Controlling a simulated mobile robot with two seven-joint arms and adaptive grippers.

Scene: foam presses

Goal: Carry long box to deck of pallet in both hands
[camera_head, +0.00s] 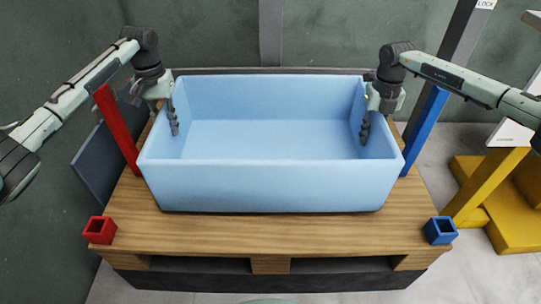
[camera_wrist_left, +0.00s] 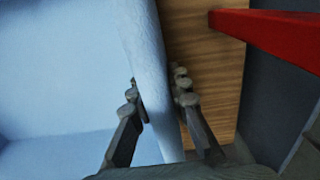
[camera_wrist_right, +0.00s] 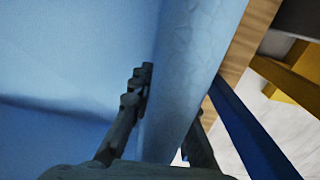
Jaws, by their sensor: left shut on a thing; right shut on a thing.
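The long box (camera_head: 270,185) is light blue, empty and open-topped. It sits level over the wooden deck of the pallet (camera_head: 270,232), between the corner markers; a narrow dark line shows under its front edge, and I cannot tell whether it touches the deck. My left gripper (camera_head: 171,112) is shut on the box's left wall, one finger inside and one outside, as the left wrist view (camera_wrist_left: 157,95) shows. My right gripper (camera_head: 372,112) is shut on the right wall; in the right wrist view its inner finger (camera_wrist_right: 135,90) lies along the inside, and the wall partly hides the outer one.
A red post (camera_head: 117,130) stands at the back left and a blue post (camera_head: 424,130) at the back right. A red square socket (camera_head: 100,231) and a blue one (camera_head: 440,231) mark the front corners. Yellow framework (camera_head: 490,190) stands on the right. A wall is close behind.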

